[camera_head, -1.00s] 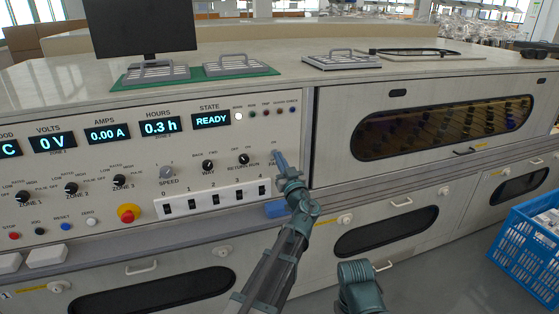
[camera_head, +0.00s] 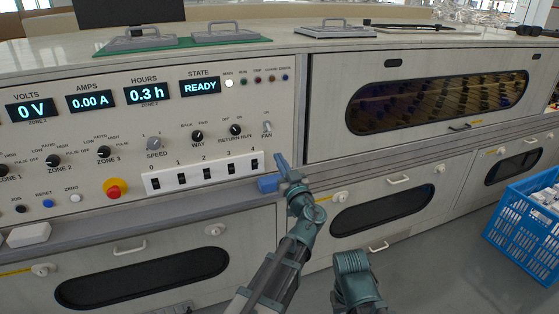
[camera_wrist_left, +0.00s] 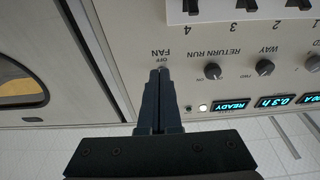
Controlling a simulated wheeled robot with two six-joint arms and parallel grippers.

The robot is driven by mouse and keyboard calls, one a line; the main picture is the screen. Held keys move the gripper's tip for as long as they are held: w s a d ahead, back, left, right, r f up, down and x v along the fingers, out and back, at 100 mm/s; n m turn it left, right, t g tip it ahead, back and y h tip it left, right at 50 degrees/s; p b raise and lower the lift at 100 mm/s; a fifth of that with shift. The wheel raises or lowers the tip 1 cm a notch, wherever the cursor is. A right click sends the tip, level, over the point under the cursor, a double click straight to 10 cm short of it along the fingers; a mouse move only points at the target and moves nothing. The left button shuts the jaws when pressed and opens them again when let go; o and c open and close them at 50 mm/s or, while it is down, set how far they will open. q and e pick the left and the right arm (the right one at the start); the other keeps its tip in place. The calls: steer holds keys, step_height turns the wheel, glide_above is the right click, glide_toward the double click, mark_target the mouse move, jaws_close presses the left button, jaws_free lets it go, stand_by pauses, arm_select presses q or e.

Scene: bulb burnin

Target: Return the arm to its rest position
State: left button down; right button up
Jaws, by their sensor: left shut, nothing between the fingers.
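My left gripper (camera_head: 281,161) is shut and empty, in front of the control panel (camera_head: 225,125). In the head view its tips appear just below and right of the FAN switch (camera_head: 267,127). In the left wrist view the two dark fingers (camera_wrist_left: 158,85) lie together, pointing at the panel near the FAN label, and partly hide that spot. I cannot tell whether the tips touch the panel. My left arm (camera_head: 275,265) reaches up from the bottom of the head view. A teal part of my other arm (camera_head: 355,280) shows at the bottom, but its gripper is not visible.
A red emergency button (camera_head: 115,188) and a row of numbered switches (camera_head: 205,172) are to the left. A blue crate (camera_head: 530,235) stands on the floor at right.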

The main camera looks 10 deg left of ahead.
arm_select(q)
steer(key=s+f+m+g+h, duration=0.1)
steer(key=s+f+g, duration=0.45)
steer(key=f, duration=0.25)
steer(key=s+f+m+g+h, duration=0.15)
steer(key=s+f+g, duration=0.25)
steer(key=s+f, duration=0.4)
steer(key=s+d+f+m+g+h, duration=0.4)
steer(key=s+d+f, duration=0.15)
steer(key=s, duration=0.25)
steer(key=s+d+f+m+g+h, duration=0.35)
steer(key=s+d+f, duration=0.2)
steer(key=s, duration=0.25)
step_height(320, 180, up, 30)
steer(key=d+p, duration=0.1)
steer(key=p, duration=2.9)
steer(key=shift+s+d+r+m+h, duration=0.15)
steer(key=shift+d+r+m+h, duration=0.15)
steer(key=shift+d+m, duration=0.1)
steer(key=shift+a+f, duration=0.1)
steer(key=shift+a, duration=0.05)
